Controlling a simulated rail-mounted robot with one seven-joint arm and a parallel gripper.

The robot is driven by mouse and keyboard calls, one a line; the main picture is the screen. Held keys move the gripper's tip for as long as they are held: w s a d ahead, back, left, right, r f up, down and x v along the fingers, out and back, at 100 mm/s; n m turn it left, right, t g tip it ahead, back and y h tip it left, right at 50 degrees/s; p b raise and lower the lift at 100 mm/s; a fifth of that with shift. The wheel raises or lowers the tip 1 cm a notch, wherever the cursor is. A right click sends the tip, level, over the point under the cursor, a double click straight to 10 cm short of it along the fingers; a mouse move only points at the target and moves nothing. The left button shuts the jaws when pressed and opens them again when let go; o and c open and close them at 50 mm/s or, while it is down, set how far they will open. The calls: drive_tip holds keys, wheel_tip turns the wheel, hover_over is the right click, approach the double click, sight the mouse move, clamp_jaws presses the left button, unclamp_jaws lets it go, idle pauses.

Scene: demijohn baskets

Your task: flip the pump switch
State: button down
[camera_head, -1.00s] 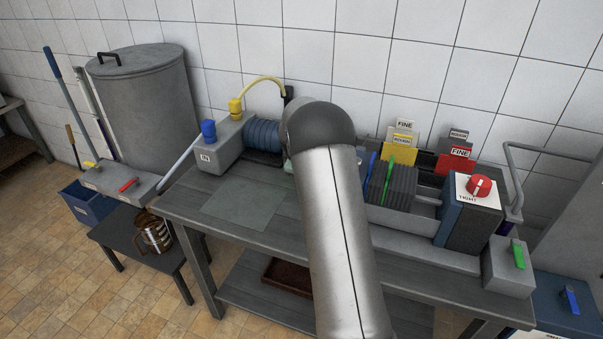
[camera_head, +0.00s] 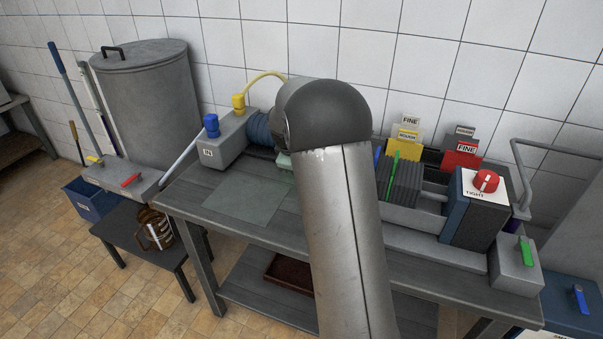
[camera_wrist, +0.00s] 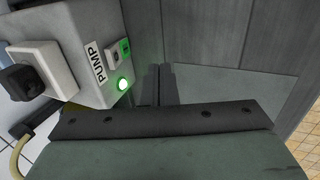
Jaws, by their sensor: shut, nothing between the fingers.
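In the wrist view a light grey box labelled PUMP (camera_wrist: 97,63) stands at the upper left. Its face carries a small pump switch (camera_wrist: 112,57) with a green part beside it, and a lamp (camera_wrist: 123,84) that glows green. My gripper (camera_wrist: 164,72) is shut and empty, its dark fingers just right of the lamp and apparently clear of the box. The blue ribbed pump motor (camera_head: 259,130) shows left of my arm, behind the grey IN box (camera_head: 226,145).
The plate filter (camera_head: 405,185) and the red TIGHT knob (camera_head: 486,181) are right of my arm on the grey table (camera_head: 240,205). A large lidded drum (camera_head: 150,105) stands at the left. The table's left front is bare.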

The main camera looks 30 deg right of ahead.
drive_tip(key=shift+s+a+v, duration=0.1)
drive_tip(key=shift+a+v, duration=0.05)
drive_tip(key=shift+v, duration=0.95)
drive_tip(key=shift+s+a+v, duration=0.15)
drive_tip(key=shift+v, duration=0.9)
drive_tip(key=shift+f, duration=0.2)
drive_tip(key=s+a+m+y+p, duration=0.1)
drive_tip(key=s+a+m, duration=0.1)
drive_tip(key=s+a, duration=0.4)
drive_tip(key=s+a+r+m+g+y+p, duration=0.1)
drive_tip(key=s+a+m, duration=0.2)
drive_tip(key=s, duration=1.4)
drive_tip(key=s+a+r+m+g+y+p, duration=0.1)
drive_tip(key=s+a+m, duration=0.2)
drive_tip(key=s+a, duration=0.5)
drive_tip(key=s, duration=0.3)
drive_tip(key=shift+s+a+r+y, duration=0.2)
drive_tip(key=shift+s+a+y, duration=0.1)
drive_tip(key=shift+s, duration=0.1)
drive_tip(key=shift+g, duration=0.3)
drive_tip(key=f+b, duration=0.2)
drive_tip(key=f, duration=0.1)
drive_tip(key=f+b, duration=0.1)
drive_tip(key=b, duration=0.1)
drive_tip(key=shift+d+f, duration=0.2)
drive_tip(key=shift+d, duration=0.15)
